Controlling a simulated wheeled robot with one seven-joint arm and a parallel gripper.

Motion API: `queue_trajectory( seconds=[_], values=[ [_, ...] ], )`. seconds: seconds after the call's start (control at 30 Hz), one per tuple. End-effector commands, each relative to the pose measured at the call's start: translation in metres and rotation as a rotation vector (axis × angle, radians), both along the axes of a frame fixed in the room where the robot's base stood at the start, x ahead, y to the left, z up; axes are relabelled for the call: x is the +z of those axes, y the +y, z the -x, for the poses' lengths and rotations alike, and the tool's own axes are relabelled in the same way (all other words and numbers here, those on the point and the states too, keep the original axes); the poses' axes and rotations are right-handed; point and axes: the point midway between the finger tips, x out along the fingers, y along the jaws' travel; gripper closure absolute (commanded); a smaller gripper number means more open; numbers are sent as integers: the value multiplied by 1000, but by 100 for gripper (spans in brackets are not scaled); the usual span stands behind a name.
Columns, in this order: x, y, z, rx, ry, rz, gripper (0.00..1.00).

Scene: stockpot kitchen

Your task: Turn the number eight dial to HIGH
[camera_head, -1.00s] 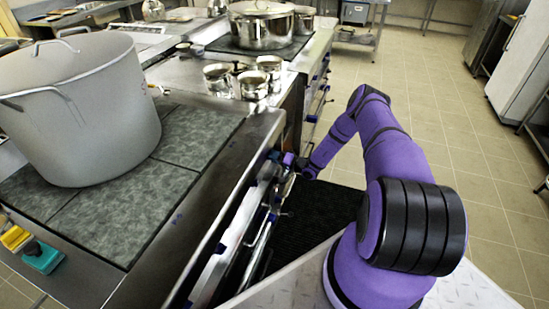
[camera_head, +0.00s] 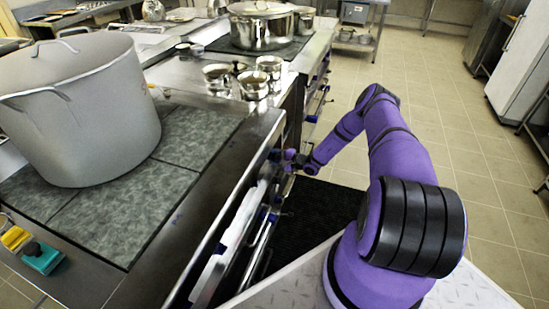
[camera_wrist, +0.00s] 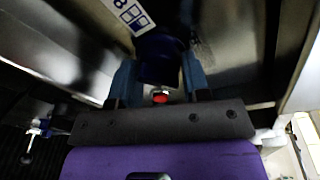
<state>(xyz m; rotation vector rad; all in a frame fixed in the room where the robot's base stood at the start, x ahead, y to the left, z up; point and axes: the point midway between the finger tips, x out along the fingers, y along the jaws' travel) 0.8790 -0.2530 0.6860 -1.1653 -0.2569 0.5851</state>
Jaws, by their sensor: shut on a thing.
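The number eight dial (camera_wrist: 158,58) is a dark blue knob on the metal front panel in the wrist view. A white label (camera_wrist: 130,13) with an 8 and a small blue square symbol sits just above it. My gripper (camera_wrist: 160,72) has its two blue fingers on either side of the dial, shut on it. A small red spot shows just below the dial, between the fingers. In the head view my gripper (camera_head: 290,157) is at the stove's front panel. The dial's pointer and the HIGH mark cannot be made out.
A large stockpot (camera_head: 85,120) stands on the stove top above the panel. Small metal pots (camera_head: 254,84) and a lidded pot (camera_head: 262,28) stand farther back. A white towel-like strip (camera_head: 240,222) is along the stove front.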

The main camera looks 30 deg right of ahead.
Motion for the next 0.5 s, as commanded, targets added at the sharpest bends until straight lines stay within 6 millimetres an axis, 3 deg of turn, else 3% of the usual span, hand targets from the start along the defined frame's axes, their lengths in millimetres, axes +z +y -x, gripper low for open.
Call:
queue_trajectory(
  seconds=[0.5],
  values=[
    [0,-3,-1,-3,300,-384,80]
  ],
)
